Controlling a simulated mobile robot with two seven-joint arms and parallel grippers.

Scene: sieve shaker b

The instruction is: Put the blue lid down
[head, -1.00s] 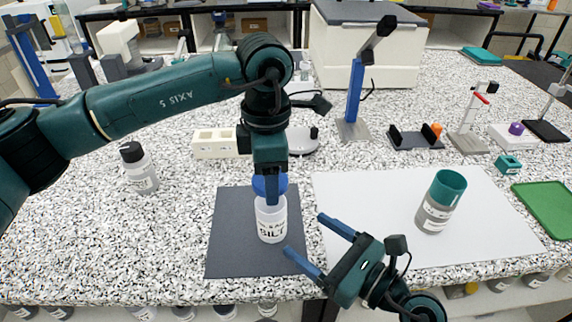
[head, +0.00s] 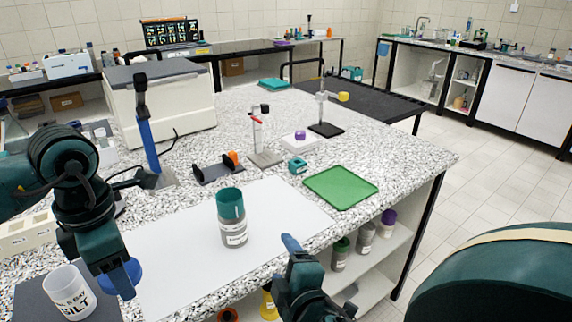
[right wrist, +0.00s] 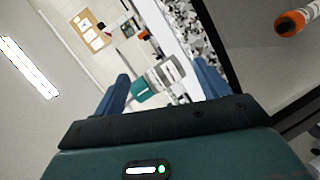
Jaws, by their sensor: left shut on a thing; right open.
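The blue lid (head: 133,271) is held in my left gripper (head: 122,285), which is shut on it. It is just right of the white jar labelled SILT (head: 68,296), apart from it; the jar stands open and upright on the dark mat (head: 28,298). The lid appears over the left edge of the white mat (head: 185,262); its height is hard to judge. My right gripper (head: 292,248) is at the table's front edge and partly hidden. In the right wrist view it (right wrist: 163,88) is open and empty.
A grey jar with a teal top (head: 231,222) stands on the white mat. A green tray (head: 340,188) lies to the right. Stands and a small teal block (head: 297,166) are behind. Much of the white mat is clear.

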